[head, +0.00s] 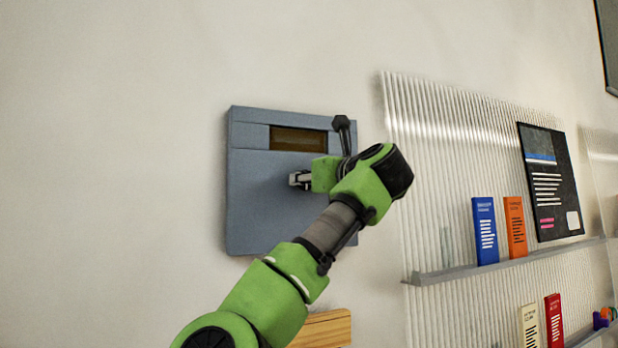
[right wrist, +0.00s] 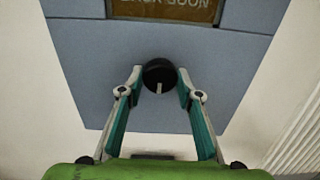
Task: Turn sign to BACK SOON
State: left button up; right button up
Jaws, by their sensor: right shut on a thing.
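The sign is a blue-grey square panel (head: 250,200) on the wall, with a brown window (head: 299,139) near its top. In the right wrist view the window (right wrist: 165,8) is cut by the top edge, and its lettering appears to read BACK SOON. Below the window is a round black knob (right wrist: 160,68) with a pale mark at its lower part. My right gripper (right wrist: 160,78) is shut on the knob, one fingertip at each side. In the head view my right gripper (head: 300,180) is at the panel and the knob is hidden. My left gripper is not in view.
To the right is a ribbed clear wall panel (head: 430,140) with a shelf ledge (head: 450,273), holding a blue booklet (head: 485,230), an orange booklet (head: 515,227) and a black poster (head: 550,180). A wooden piece (head: 325,330) shows below the sign. The wall at left is bare.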

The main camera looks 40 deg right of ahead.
jog(key=shift+w+f, duration=0.1)
jog(key=shift+f, duration=0.25)
jog(key=o, duration=1.1)
jog(key=shift+r, duration=0.15)
jog(key=shift+r, duration=0.1)
jog(key=v, duration=1.2)
